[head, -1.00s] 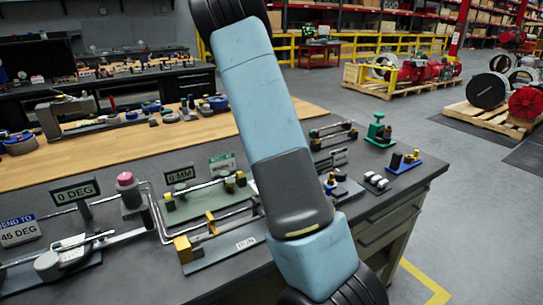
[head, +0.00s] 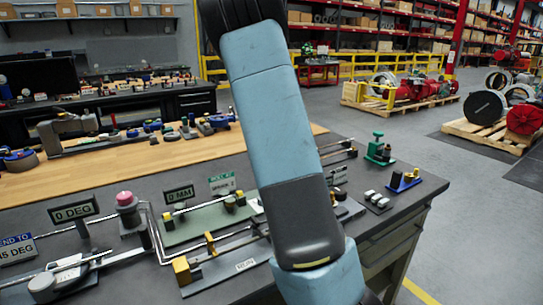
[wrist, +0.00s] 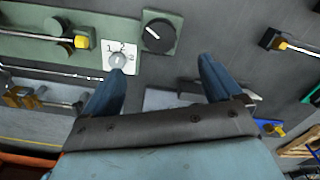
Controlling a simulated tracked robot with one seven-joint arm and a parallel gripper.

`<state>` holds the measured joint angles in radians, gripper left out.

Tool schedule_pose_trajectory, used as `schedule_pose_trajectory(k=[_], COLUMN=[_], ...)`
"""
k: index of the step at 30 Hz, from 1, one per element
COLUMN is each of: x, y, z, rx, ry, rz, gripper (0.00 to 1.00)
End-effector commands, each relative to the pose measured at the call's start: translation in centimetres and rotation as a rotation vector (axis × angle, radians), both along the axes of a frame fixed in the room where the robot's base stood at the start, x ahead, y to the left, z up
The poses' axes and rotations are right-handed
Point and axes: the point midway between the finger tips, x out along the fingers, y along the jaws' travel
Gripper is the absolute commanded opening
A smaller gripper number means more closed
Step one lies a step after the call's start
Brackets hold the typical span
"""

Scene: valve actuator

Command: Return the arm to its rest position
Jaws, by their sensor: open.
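My gripper (wrist: 160,85) shows in the wrist view with its two blue fingers spread apart and nothing between them. It hangs above the dark workbench (wrist: 215,35), near a black rotary knob (wrist: 158,32) and a small numbered dial plate (wrist: 119,57) on a green panel. In the head view my blue arm runs from the top middle down to the lower right across the workbench (head: 130,275). The gripper itself is out of sight there.
The bench holds a green plate with rods (head: 208,218), a pink-topped button (head: 126,205), a "0 DEG" sign (head: 74,209) and small fittings at right. A wooden-topped table (head: 110,165) stands behind. Floor right of the bench is open, with loaded pallets (head: 490,130) beyond.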

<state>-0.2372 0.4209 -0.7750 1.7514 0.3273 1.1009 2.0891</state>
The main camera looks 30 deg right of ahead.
Motion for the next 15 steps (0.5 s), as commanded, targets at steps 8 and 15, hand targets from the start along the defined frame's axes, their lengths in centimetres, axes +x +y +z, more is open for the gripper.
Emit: schedule_pose_trajectory(k=[8, 15], x=[0.0, -0.01], y=[-0.01, 0.01], z=[1.22, 1.2], rx=[0.0, 0.0], ry=[0.001, 0.001], rz=[0.0, 0.0], gripper=[0.92, 0.92])
